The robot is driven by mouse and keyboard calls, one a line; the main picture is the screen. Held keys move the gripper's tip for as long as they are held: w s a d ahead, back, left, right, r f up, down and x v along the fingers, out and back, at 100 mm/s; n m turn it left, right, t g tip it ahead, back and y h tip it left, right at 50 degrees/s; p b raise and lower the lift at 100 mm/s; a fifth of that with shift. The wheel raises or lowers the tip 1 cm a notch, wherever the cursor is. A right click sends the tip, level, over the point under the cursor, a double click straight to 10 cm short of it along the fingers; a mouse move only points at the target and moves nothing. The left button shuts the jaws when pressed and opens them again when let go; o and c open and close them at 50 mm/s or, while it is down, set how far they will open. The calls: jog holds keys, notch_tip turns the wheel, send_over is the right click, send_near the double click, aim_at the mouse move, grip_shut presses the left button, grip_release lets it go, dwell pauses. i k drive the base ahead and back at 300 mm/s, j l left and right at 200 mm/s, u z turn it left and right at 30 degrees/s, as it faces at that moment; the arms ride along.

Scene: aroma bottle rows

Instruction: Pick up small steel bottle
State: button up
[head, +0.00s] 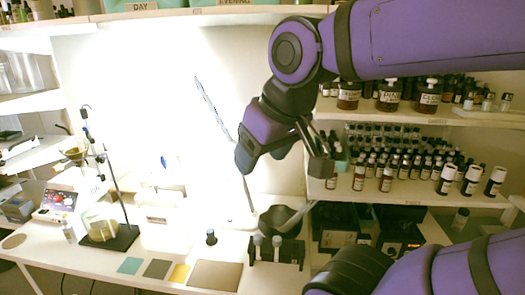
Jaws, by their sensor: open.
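No bottle in the head view is plainly the small steel one. A small dark bottle (211,237) with a round top stands upright on the white table. To its right, two upright pieces with greyish tops, a left one (257,242) and a right one (277,243), stand in a black rack; I cannot tell if either is steel. My gripper (285,158) is open and appears empty. It is in the air above the table and in front of the shelf edge, well above the rack and apart from the bottles.
Several brown bottles (386,170) fill the shelf at right. A dark bowl (281,220) sits behind the rack. A lamp arm (222,120) rises behind. Coloured cards (181,272) and a tan mat (214,275) lie at the front. A stand (110,238) with glassware is at left.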

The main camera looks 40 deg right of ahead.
aim_at(70, 234)
jog(key=i+j, duration=0.3)
jog(key=j, duration=0.2)
jog(key=i+j, duration=0.3)
jog(key=j, duration=0.15)
jog(key=i+j, duration=0.3)
jog(key=j, duration=0.2)
jog(key=i+j, duration=0.3)
jog(key=j, duration=0.15)
jog(key=i+j+u, duration=0.1)
jog(key=i+j, duration=0.25)
jog(key=j, duration=0.15)
